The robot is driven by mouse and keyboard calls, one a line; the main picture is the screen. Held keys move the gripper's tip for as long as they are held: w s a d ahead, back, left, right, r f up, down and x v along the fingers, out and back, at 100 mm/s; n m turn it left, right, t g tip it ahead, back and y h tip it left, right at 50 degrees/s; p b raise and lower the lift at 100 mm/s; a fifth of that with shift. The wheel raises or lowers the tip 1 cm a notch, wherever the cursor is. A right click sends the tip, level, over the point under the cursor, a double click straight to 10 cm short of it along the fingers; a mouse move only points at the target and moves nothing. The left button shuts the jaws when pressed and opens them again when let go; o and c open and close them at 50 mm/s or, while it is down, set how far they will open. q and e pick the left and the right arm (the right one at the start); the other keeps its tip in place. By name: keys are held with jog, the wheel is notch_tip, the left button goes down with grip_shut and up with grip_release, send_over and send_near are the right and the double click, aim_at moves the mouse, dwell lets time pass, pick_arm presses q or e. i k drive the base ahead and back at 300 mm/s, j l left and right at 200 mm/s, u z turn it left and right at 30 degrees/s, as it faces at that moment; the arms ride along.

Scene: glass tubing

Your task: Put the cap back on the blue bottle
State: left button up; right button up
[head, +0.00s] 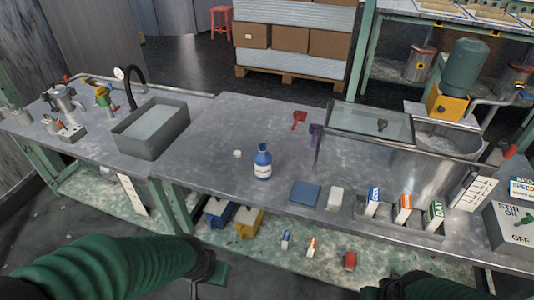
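The blue bottle (262,164) stands upright on the grey metal bench, near its front edge, with a white label low on its side. A small white round piece (237,153), which looks like the cap, lies on the bench just left of the bottle, apart from it. My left gripper (211,278) is at the bottom of the view, in front of the bench and below its top, away from both. My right gripper (395,288) is at the bottom edge, partly cut off. Neither gripper's finger opening shows clearly.
A sink basin (152,130) with a black tap is left of the bottle. A blue flat block (305,194), a white block (335,198) and several small cartons (403,208) line the front edge at right. A glass-topped stand (371,122) is behind.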

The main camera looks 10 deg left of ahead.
aim_at(263, 159)
jog(key=j+z, duration=0.25)
jog(key=z, duration=0.2)
jog(key=j+z, duration=0.55)
jog(key=z, duration=0.3)
jog(key=j+z, duration=0.3)
jog(key=z, duration=0.15)
jog(key=k+j+z, duration=0.1)
jog(key=j, duration=0.35)
jog(key=k+j, duration=0.3)
jog(key=k+j+z, duration=0.15)
jog(key=j, duration=0.35)
